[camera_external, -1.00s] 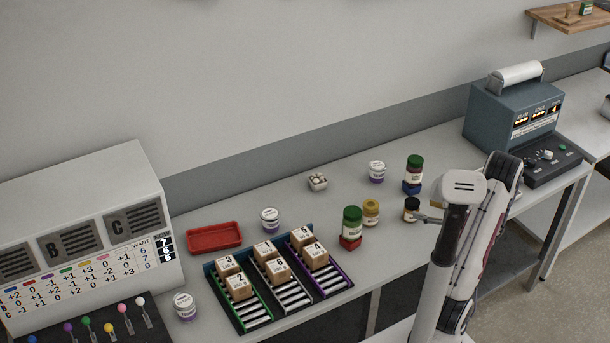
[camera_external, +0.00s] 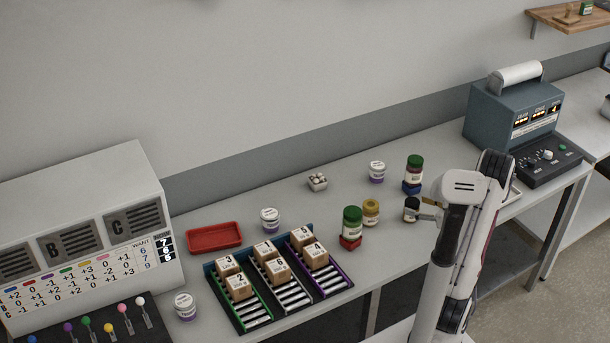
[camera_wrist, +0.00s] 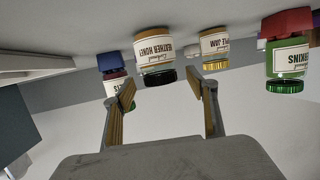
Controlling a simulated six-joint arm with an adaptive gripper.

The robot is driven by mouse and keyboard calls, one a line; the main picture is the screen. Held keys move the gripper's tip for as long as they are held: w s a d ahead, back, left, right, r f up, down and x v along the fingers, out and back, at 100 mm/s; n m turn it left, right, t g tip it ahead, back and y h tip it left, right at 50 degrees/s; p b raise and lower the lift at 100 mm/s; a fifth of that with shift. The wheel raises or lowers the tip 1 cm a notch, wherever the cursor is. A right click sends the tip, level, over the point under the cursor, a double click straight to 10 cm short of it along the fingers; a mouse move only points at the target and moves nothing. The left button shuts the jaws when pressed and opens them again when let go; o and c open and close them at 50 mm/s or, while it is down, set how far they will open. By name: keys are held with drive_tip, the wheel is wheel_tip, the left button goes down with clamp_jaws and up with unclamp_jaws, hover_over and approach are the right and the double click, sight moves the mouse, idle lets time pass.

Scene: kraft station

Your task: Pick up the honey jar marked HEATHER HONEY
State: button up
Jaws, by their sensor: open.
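The honey jar marked HEATHER HONEY (camera_wrist: 154,50) shows upside down in the wrist view, with its cream label facing me and a black lid. In the external view the black-lidded jar (camera_external: 411,212) stands upright on the bench. My gripper (camera_wrist: 165,90) is open. Its two fingers appear on either side of the jar's lid in the wrist view, with space on both sides; I cannot tell how far they reach around it. In the external view my gripper (camera_external: 426,209) is close to the jar's right side, partly hidden by my arm.
Green-lidded jars stand on a red block (camera_external: 350,242) and a blue block (camera_external: 412,187). A white tub (camera_external: 377,172) stands farther back. A teal printing machine (camera_external: 513,115) is at right.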

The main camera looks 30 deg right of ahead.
drive_tip(key=shift+x, duration=1.8)
drive_tip(key=shift+r, duration=0.1)
drive_tip(key=c, duration=1.5)
